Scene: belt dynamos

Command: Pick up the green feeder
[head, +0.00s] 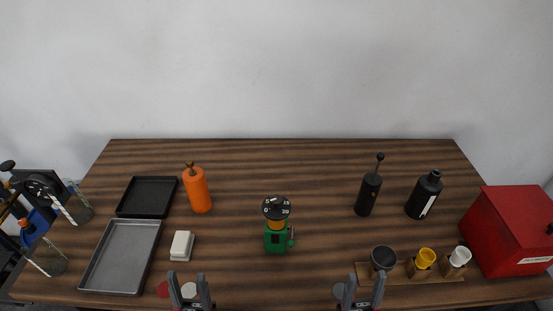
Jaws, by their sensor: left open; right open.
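The green feeder (276,241) stands upright on the wooden table near the middle. It has a green body, an orange-yellow band above it, and a black round top with white numbers. A small knob or handle sticks out on its right side. My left gripper (188,280) is at the front edge of the view, in front of and left of the feeder, open and empty. My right gripper (364,282) is at the front edge, in front of and right of the feeder, open and empty. Both are apart from the feeder.
An orange bottle (200,192), a white block (181,246), a grey tray (112,286) and a black tray (121,208) lie left. Black bottles (367,196) (424,195), a cup rack (400,279) and a red box (510,232) stand right. Table around the feeder is clear.

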